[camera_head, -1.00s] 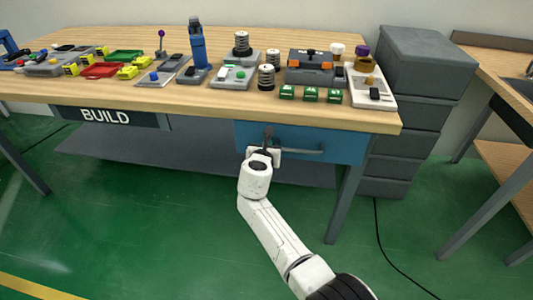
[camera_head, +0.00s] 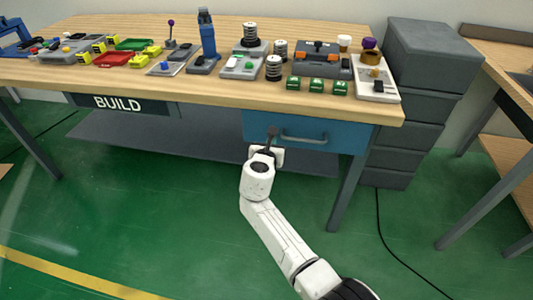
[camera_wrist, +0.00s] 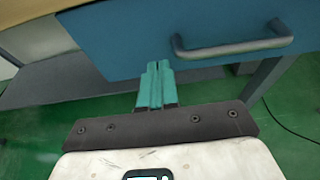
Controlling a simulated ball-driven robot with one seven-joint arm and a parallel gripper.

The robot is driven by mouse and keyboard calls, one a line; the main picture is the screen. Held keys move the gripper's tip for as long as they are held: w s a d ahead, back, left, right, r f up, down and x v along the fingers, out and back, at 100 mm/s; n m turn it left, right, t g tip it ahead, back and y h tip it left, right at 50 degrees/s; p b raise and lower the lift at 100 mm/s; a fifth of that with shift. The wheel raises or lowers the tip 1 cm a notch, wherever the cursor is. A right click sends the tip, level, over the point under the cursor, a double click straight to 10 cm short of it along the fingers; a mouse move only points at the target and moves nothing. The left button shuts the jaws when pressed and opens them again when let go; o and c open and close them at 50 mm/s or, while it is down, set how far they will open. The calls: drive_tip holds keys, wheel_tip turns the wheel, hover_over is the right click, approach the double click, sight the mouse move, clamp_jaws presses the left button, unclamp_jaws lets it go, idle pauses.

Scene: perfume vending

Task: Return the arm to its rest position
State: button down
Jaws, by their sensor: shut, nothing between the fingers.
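My gripper (camera_head: 272,134) is at the end of my white arm, in front of the blue drawer (camera_head: 350,135) under the bench top. In the wrist view the teal fingers of my gripper (camera_wrist: 157,70) are together with nothing between them. The drawer's grey bar handle (camera_head: 303,139) is to the right of the fingers and apart from them; it also shows in the wrist view (camera_wrist: 235,46). The drawer front looks closed. The arm reaches from the bottom of the head view up toward the drawer.
The wooden workbench (camera_head: 180,88) carries several devices, trays and green blocks. A dark lower shelf (camera_head: 190,142) lies under it. A grey drawer stack (camera_head: 425,65) stands at the right, with a black cable (camera_head: 380,235) on the floor. The green floor left of my arm is clear.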

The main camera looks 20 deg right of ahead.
drive_tip(key=p+v, duration=0.2)
drive_tip(key=v, duration=0.6)
drive_tip(key=s+d+f+m+g+p, duration=0.2)
drive_tip(key=s+d+m, duration=0.2)
drive_tip(key=s+m, duration=0.25)
drive_tip(key=s+d+f+m+g+y+p, duration=0.1)
drive_tip(key=s+d+f+m+g, duration=0.15)
drive_tip(key=s+m, duration=0.4)
drive_tip(key=s+d+f+m+g+p, duration=0.1)
drive_tip(key=s+d+m+g+p, duration=0.2)
drive_tip(key=s, duration=0.6)
drive_tip(key=s+r+m+g+y+p, duration=0.1)
drive_tip(key=s+r+m+g+y, duration=0.1)
drive_tip(key=s+m, duration=0.5)
drive_tip(key=s+r+m+g+y+p, duration=0.1)
drive_tip(key=s+m+y, duration=0.3)
drive_tip(key=s, duration=1.1)
drive_tip(key=r+m+g, duration=0.1)
drive_tip(key=m, duration=0.2)
drive_tip(key=shift+s+a+p, duration=0.25)
drive_tip(key=shift+a+p, duration=0.05)
drive_tip(key=shift+a, duration=0.1)
